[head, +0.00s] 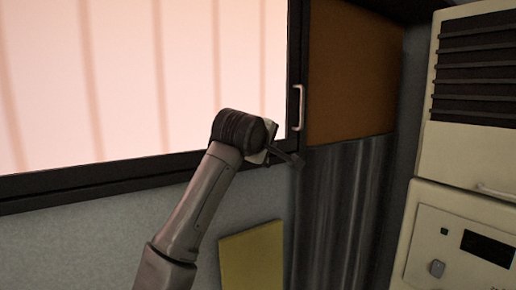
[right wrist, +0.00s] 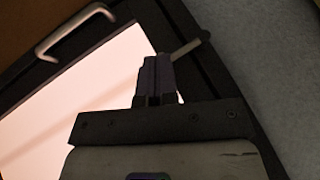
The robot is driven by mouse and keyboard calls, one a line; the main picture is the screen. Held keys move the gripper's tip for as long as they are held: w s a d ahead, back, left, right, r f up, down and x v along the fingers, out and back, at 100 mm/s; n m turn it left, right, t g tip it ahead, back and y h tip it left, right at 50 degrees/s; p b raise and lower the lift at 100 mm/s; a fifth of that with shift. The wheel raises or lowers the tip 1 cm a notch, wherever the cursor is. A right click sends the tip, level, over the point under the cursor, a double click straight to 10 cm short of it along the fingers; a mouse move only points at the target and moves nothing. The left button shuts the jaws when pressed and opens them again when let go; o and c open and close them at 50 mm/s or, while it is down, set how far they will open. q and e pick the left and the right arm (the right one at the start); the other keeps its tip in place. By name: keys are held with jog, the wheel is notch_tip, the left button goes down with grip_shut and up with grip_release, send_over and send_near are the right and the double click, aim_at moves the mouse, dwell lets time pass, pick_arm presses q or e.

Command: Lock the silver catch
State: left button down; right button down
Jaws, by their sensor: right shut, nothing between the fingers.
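The silver catch (right wrist: 187,48) shows in the right wrist view as a short grey bar with a dark end, at the corner of a black window frame (right wrist: 150,15). In the head view I cannot make it out; my right gripper (head: 294,159) is in front of that corner. The right gripper also shows in the right wrist view (right wrist: 157,62), shut and empty. Its fingertips are right beside the near end of the bar. I cannot tell whether they touch. My left gripper is in neither view.
A silver pull handle (head: 298,107) is on the frame's right upright, above the gripper. A pale lit pane (head: 110,80) fills the left. A brown panel (head: 350,75), a ribbed metallic surface (head: 338,210), a yellow panel (head: 252,258) and a cream appliance (head: 470,160) are around.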

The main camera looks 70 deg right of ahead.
jog(key=shift+r, duration=0.15)
jog(key=shift+r+p, duration=0.4)
jog(key=shift+r, duration=0.3)
jog(key=shift+a, duration=0.1)
jog(key=b+v, duration=0.2)
jog(key=v, duration=1.2)
jog(key=shift+b, duration=0.4)
jog(key=shift+f, duration=0.2)
